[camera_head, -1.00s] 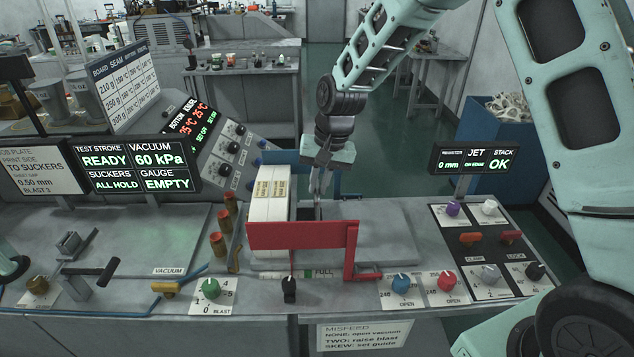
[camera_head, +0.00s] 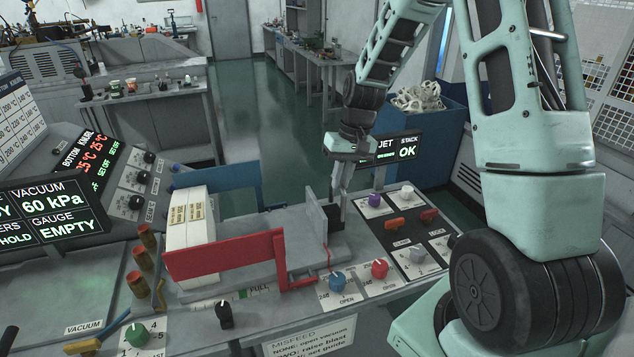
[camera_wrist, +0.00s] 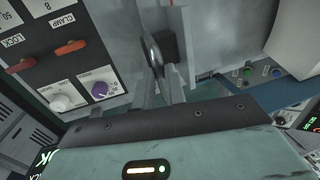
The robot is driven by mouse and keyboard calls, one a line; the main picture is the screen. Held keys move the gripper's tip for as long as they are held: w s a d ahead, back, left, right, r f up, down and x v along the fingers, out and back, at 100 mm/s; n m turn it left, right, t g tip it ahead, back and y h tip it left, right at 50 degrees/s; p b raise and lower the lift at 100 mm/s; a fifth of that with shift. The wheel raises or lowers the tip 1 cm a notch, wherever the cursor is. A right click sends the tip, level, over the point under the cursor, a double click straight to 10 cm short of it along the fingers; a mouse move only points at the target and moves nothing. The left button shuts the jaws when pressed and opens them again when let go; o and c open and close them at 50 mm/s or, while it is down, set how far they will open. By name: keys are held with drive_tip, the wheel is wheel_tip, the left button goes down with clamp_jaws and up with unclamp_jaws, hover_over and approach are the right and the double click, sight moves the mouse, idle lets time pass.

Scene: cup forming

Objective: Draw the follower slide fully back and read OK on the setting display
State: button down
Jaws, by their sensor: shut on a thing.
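The follower slide's grey upright plate (camera_head: 316,222) stands at the right end of the tray (camera_head: 262,228), well apart from the white blank stack (camera_head: 190,232). My gripper (camera_head: 337,200) is over the plate's right side, fingers down, shut on the slide's dark handle (camera_head: 334,217). In the wrist view, the fingers (camera_wrist: 160,85) close around the black handle block (camera_wrist: 170,45); the exact contact is partly hidden.
A red guide (camera_head: 225,255) runs along the tray's front and a blue guide (camera_head: 225,178) along its back. Blue (camera_head: 336,278) and red (camera_head: 380,268) knobs stand at the front right. A knob panel (camera_head: 405,228) lies right of my gripper. The tray between stack and plate is clear.

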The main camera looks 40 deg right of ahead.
drive_tip(key=shift+s+d, duration=0.25)
drive_tip(key=shift+d, duration=0.6)
drive_tip(key=c, duration=1.5)
unclamp_jaws()
drive_tip(key=shift+d, duration=0.15)
drive_tip(key=shift+o, duration=0.2)
wheel_tip(320, 180, up, 17)
drive_tip(key=s+d+b, duration=0.1)
drive_tip(key=d+b, duration=0.2)
drive_tip(key=shift+b, duration=0.35)
drive_tip(key=shift+r, duration=0.1)
